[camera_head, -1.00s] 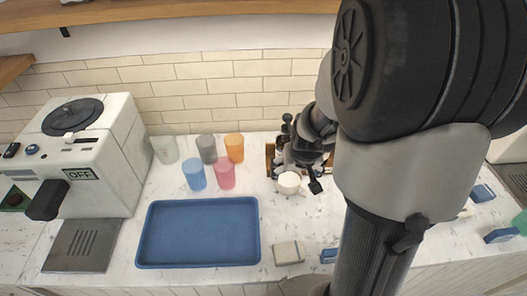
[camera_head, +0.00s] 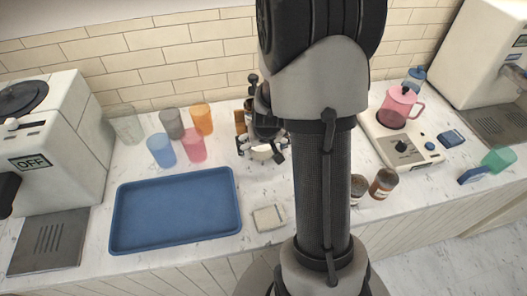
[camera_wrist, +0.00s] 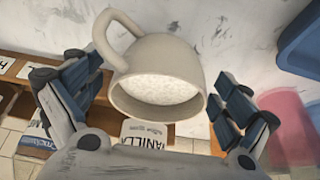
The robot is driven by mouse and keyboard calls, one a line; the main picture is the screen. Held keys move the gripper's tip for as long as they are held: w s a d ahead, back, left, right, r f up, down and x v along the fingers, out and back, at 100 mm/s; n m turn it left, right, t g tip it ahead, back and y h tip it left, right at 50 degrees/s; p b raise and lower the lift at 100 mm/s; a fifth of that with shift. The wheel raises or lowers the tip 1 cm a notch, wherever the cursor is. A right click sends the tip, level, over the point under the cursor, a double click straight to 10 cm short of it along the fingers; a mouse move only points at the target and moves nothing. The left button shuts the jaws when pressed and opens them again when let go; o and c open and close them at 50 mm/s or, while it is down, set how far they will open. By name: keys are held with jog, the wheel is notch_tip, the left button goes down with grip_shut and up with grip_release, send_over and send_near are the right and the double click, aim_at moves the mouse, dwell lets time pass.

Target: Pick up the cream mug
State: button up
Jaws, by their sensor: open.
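The cream mug (camera_wrist: 165,60) fills the middle of the wrist view. Its handle (camera_wrist: 122,35) points to the upper left and its inside looks pale and speckled. My gripper (camera_wrist: 155,82) is open, with one dark finger on each side of the mug and visible gaps between fingers and mug. In the head view my gripper (camera_head: 268,138) is down at the mug (camera_head: 262,153), at the front of the wooden organiser, and hides most of it.
A wooden organiser (camera_head: 240,118) with bottles stands close behind the mug. Several coloured cups (camera_head: 193,146) and a blue tray (camera_head: 175,210) are to the left. A sponge-like block (camera_head: 269,218) lies in front.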

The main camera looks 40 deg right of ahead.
jog(key=shift+c, duration=0.2)
jog(key=c, duration=1.3)
jog(key=shift+c, duration=1)
jog(key=shift+r, duration=0.15)
